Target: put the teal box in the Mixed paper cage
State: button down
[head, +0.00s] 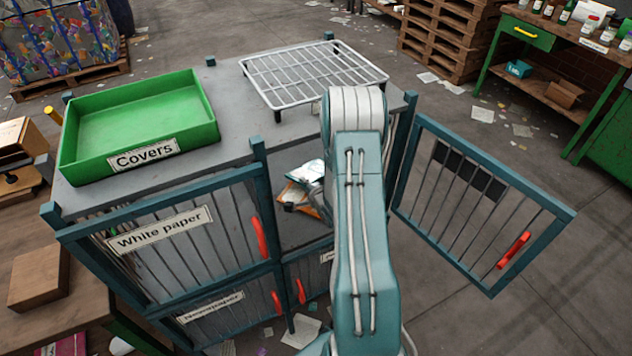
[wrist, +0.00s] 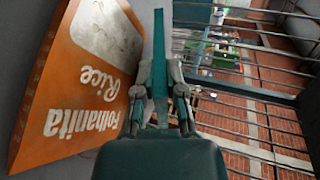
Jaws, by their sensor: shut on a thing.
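In the wrist view, my gripper (wrist: 158,85) is shut on a thin teal piece seen edge-on, which looks like the flattened teal box (wrist: 159,45). An orange Folhanita Rice box (wrist: 75,90) lies just left of the fingers. In the head view, my gripper (head: 293,197) is partly hidden by my arm, inside the open upper-right compartment of the cage rack. Pale and orange pieces (head: 308,171) show beside it. The compartment's barred door (head: 483,205) stands swung open to the right. Its label faces away, so I cannot read Mixed paper on it.
The White paper door (head: 160,229) and the doors below are shut. A green Covers tray (head: 139,127) and a white wire rack (head: 313,72) sit on top of the cage rack. A small teal carton (head: 518,69) is on the far bench's shelf. Floor right of the open door is mostly clear.

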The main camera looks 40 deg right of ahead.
jog(key=shift+f, duration=0.2)
jog(key=c, duration=0.9)
grip_release()
jog(key=shift+d, duration=0.1)
jog(key=shift+v, duration=4.05)
